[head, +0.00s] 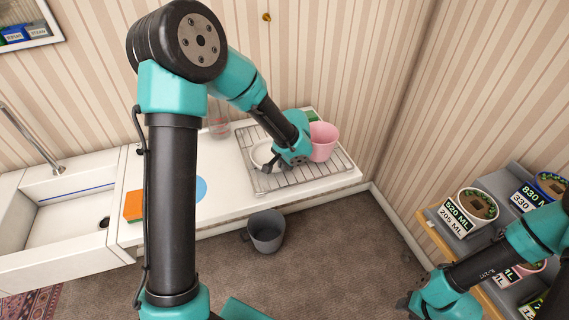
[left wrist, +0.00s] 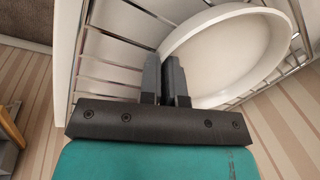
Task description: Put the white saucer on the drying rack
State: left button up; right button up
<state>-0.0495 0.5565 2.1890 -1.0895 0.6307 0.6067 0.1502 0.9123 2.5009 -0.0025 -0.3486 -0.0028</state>
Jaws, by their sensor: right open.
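The white saucer (head: 262,154) is over the left part of the wire drying rack (head: 325,172), at the back of the white counter. I cannot tell whether it touches the wires. My left gripper (head: 284,162) is at its right side and hides part of it. In the left wrist view, the saucer (left wrist: 225,55) fills the upper right, with rack bars behind it. The left fingers (left wrist: 165,75) are close together, with the saucer's rim between them. My right gripper (head: 408,303) is low at the right, over the floor, apart from the saucer, open and empty.
A pink cup (head: 322,142) stands on the rack, close to my left gripper. A blue disc (head: 200,188), an orange sponge (head: 134,205) and a sink (head: 65,215) are to the left. A grey bin (head: 266,230) stands on the floor. Labelled containers (head: 470,212) are at right.

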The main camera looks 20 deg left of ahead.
pick_arm(q)
jog(key=o, duration=0.4)
jog(key=shift+o, duration=0.2)
jog(key=shift+r, duration=0.15)
jog(key=v, duration=1.2)
